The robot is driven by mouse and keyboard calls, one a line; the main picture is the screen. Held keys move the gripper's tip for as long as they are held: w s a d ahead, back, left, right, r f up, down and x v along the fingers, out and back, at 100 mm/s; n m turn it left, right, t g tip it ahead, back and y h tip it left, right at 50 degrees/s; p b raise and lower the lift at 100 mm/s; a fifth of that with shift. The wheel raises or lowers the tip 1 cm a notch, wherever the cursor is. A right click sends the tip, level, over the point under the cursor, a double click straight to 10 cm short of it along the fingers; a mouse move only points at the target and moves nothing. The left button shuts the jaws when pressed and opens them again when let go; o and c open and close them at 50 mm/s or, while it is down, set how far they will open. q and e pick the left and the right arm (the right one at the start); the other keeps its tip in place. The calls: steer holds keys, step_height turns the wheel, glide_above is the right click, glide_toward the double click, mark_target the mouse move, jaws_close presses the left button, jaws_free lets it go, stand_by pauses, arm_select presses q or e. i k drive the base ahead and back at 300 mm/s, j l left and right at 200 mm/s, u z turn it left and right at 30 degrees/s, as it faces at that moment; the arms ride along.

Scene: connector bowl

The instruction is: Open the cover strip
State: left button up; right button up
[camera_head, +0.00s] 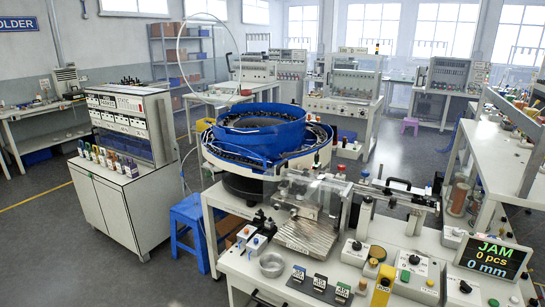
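A long narrow strip-like bar (385,193) runs to the right from the blue feeder bowl (262,132) on the machine table. A black handle (398,183) stands on or just behind it. A clear cover (318,195) stands at the bar's left end, beside the bowl. I cannot tell for sure which of these parts is the cover strip, or whether it is fully seated. Neither of my grippers shows in this view.
A display (493,256) reads JAM, 0 pcs, 0 mm.

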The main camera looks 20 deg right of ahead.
mark_target(408, 190)
steer(key=z, duration=2.45)
